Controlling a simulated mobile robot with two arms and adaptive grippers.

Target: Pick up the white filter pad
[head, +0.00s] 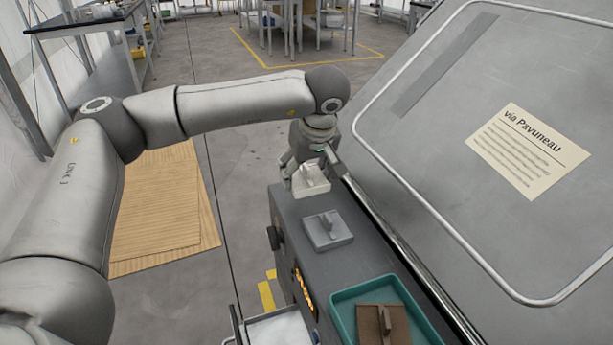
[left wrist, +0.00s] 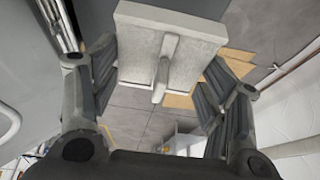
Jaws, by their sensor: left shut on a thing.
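The white filter pad (head: 312,182) is a small pale block with a raised handle, at the far end of the grey cabinet top. My left gripper (head: 303,160) is at the pad and shut on it. In the left wrist view the pad (left wrist: 140,45) fills the top middle between the two dark fingers (left wrist: 160,85), its handle towards the camera. I cannot tell whether the pad touches the cabinet top or is just above it. My right gripper is not in view.
A grey pad (head: 327,230) with a handle lies on the cabinet (head: 290,215), nearer. A teal tray (head: 345,297) holding a brown pad (head: 384,326) is nearer still. A large sloped grey panel (head: 440,130) with a paper sign (head: 528,150) rises on the right.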

